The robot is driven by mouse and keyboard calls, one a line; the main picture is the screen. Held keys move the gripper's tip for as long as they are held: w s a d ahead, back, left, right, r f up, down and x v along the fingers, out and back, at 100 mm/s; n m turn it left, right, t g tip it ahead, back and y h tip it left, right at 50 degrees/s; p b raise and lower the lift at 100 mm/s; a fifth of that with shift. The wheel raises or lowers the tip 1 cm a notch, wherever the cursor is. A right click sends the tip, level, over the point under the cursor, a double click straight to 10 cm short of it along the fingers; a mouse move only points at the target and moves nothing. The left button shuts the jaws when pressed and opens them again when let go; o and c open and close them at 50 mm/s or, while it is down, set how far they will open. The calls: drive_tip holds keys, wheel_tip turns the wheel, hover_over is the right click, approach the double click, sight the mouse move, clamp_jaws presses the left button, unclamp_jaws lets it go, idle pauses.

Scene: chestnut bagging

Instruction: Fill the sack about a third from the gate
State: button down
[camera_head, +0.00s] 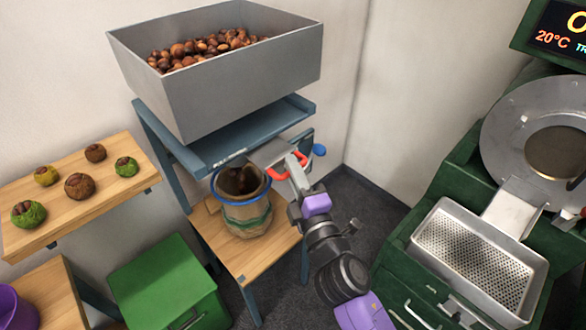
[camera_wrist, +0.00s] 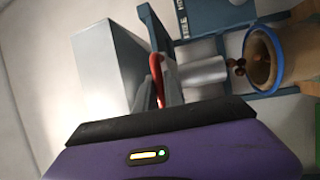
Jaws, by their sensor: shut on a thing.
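The sack (camera_head: 247,213) stands upright on a wooden shelf below the hopper, its mouth held open by a blue ring. Its inside looks dark brown; the fill level is hard to tell. The grey metal hopper (camera_head: 235,95) above holds a heap of chestnuts (camera_head: 205,48). The gate's red handle (camera_head: 278,178) is beside the sack mouth, and my gripper (camera_head: 293,168) is shut on it. In the wrist view the red handle (camera_wrist: 157,80) sits by the chute (camera_wrist: 203,72). Several chestnuts (camera_wrist: 238,67) are between the chute's end and the sack mouth (camera_wrist: 262,58).
A wooden shelf (camera_head: 90,215) at left carries several chestnuts and husks. A green cabinet (camera_head: 165,280) stands below it. A green roaster with a perforated tray (camera_head: 475,260) is at right. Dark floor (camera_head: 350,215) is free between stand and roaster.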

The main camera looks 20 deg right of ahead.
sight(280, 164)
drive_tip(key=w, duration=0.2)
drive_tip(key=w+a+b, duration=0.1)
drive_tip(key=w, duration=0.1)
drive_tip(key=shift+w+a+f, duration=0.1)
drive_tip(key=shift+w+a, duration=0.05)
drive_tip(key=shift+a, duration=0.05)
drive_tip(key=c, duration=1.5)
unclamp_jaws()
drive_tip(key=shift+a, duration=0.1)
drive_tip(key=shift+o, duration=0.2)
